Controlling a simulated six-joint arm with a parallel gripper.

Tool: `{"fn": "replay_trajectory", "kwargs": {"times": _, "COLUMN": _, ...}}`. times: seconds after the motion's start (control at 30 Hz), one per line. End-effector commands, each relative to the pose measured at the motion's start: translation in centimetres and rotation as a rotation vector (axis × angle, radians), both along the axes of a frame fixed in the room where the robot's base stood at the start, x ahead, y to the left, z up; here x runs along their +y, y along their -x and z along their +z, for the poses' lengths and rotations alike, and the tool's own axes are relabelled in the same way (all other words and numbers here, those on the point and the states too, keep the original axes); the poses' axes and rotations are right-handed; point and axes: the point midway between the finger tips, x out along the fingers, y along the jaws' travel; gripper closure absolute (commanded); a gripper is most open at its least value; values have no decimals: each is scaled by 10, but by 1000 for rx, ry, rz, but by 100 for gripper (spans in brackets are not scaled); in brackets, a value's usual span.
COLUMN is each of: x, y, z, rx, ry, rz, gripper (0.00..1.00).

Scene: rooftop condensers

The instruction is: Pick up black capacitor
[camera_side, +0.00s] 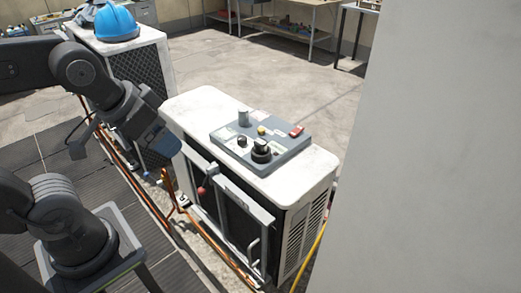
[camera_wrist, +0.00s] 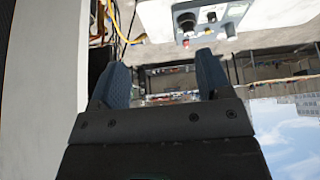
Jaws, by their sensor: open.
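A grey panel (camera_side: 280,151) lies on the white top of the near condenser unit (camera_side: 185,106). On it stand a dark round part (camera_side: 261,150), a smaller black knob (camera_side: 241,141), a grey cylinder (camera_side: 243,117), a yellow button (camera_side: 262,131) and a red block (camera_side: 296,131). I cannot tell for sure which is the black capacitor; the dark round part looks closest. My gripper (camera_side: 160,138) is left of the unit's top, apart from the panel. In the wrist view my gripper (camera_wrist: 160,62) is open and empty, with the panel (camera_wrist: 232,14) beyond it at the top.
A second condenser (camera_side: 140,62) with a blue helmet (camera_side: 116,23) stands behind at left. Copper pipes (camera_side: 125,163) run along the floor beside the units. A large grey wall (camera_side: 420,180) fills the right. Benches (camera_side: 290,30) stand far back, with open floor before them.

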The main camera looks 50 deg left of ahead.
Motion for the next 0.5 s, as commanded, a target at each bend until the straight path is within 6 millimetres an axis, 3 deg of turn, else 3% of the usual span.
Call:
{"fn": "replay_trajectory", "kwargs": {"times": 0.17, "x": 0, "y": -2, "z": 1, "rx": 2, "ry": 1, "rz": 5, "gripper": 29}}
{"fn": "replay_trajectory", "kwargs": {"times": 0.27, "x": 2, "y": -13, "z": 3, "rx": 14, "ry": 2, "rz": 34, "gripper": 29}}
{"fn": "replay_trajectory", "kwargs": {"times": 0.37, "x": 6, "y": -37, "z": 6, "rx": 34, "ry": 8, "rz": 97, "gripper": 29}}
{"fn": "replay_trajectory", "kwargs": {"times": 0.5, "x": 13, "y": -86, "z": 5, "rx": 63, "ry": 15, "rz": 218, "gripper": 29}}
